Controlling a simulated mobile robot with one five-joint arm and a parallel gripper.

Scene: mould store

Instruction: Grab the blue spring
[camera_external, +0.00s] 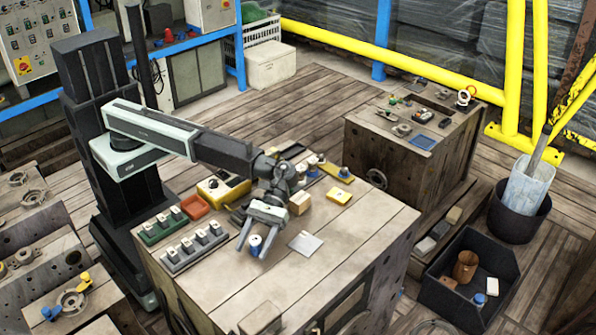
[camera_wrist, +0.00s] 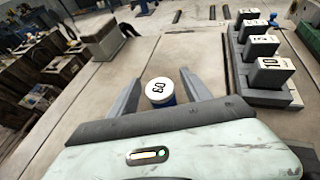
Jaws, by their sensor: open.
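The blue spring (camera_external: 255,241) appears as a short upright blue cylinder with a white top, standing on the wooden crate top (camera_external: 330,255). In the wrist view the blue spring (camera_wrist: 160,92) shows its white numbered top and a strip of blue side. My gripper (camera_external: 253,249) is open, with one finger on each side of the spring. In the wrist view my gripper (camera_wrist: 158,80) shows a gap between each finger and the spring. The spring's lower part is hidden behind my gripper body in the wrist view.
A grey rack (camera_external: 195,249) with numbered posts stands to the left, with a green rack (camera_external: 162,226) behind it. The front right crate top is mostly clear.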

